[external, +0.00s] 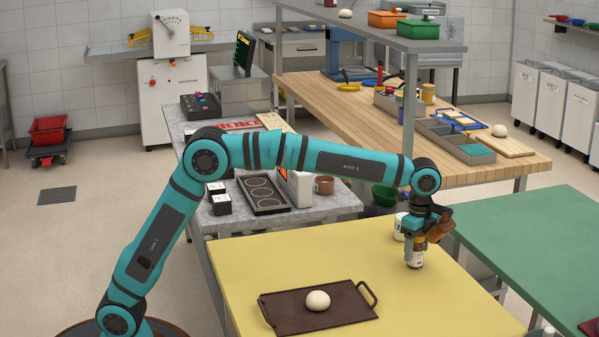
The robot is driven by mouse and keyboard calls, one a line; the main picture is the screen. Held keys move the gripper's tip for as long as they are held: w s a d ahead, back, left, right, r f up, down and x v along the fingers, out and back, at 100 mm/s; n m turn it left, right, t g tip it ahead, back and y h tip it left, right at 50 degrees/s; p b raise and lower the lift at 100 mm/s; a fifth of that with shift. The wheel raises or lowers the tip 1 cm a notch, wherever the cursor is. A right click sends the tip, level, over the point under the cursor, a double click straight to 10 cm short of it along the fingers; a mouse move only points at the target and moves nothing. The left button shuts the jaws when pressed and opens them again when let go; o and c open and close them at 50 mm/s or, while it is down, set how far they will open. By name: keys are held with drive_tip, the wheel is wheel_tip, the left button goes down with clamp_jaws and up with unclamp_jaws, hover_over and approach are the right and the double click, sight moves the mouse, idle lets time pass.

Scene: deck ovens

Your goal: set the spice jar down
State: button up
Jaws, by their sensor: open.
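The spice jar (416,259) is a small clear jar with brown contents and a pale label. It stands upright at the far right part of the yellow table (445,300), and its base appears to touch the top. My gripper (417,246) points down at the jar's upper part, with the jar between its fingers. The gripper is open; the finger gap is too small to make out here. The jar's top is hidden by the gripper.
A white container (400,226) stands just behind the jar, close to my gripper. A dark brown tray (280,311) with a dough ball (317,301) lies at the front left. The yellow surface between tray and jar is clear. A green table (540,240) is to the right.

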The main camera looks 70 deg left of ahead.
drive_tip(key=shift+r, duration=0.1)
wheel_tip(320, 180, up, 12)
drive_tip(key=shift+f, duration=0.1)
idle(0.4)
drive_tip(key=shift+r, duration=0.2)
drive_tip(key=shift+s+a+r, duration=0.1)
drive_tip(key=shift+a+r, duration=0.1)
drive_tip(key=s+a+r+n+t+h, duration=0.1)
drive_tip(key=s+a+r+n+t, duration=0.25)
drive_tip(key=s+a+r, duration=0.6)
drive_tip(key=s+a+r+n+t, duration=0.3)
drive_tip(key=s+a+r+t, duration=0.3)
drive_tip(key=s, duration=0.6)
drive_tip(key=s+a+f+n+t, duration=0.1)
drive_tip(key=s+a+n+t, duration=0.1)
drive_tip(key=s, duration=0.7)
drive_tip(key=s+a+f+n+t, duration=0.2)
drive_tip(key=s+a, duration=0.3)
drive_tip(key=s, duration=0.5)
drive_tip(key=s+a+f+n+t+y, duration=0.1)
drive_tip(key=s+a+t, duration=0.3)
drive_tip(key=s, duration=0.5)
drive_tip(key=shift+s+f+n, duration=0.3)
drive_tip(key=shift+s+n, duration=0.05)
drive_tip(key=shift+n, duration=0.2)
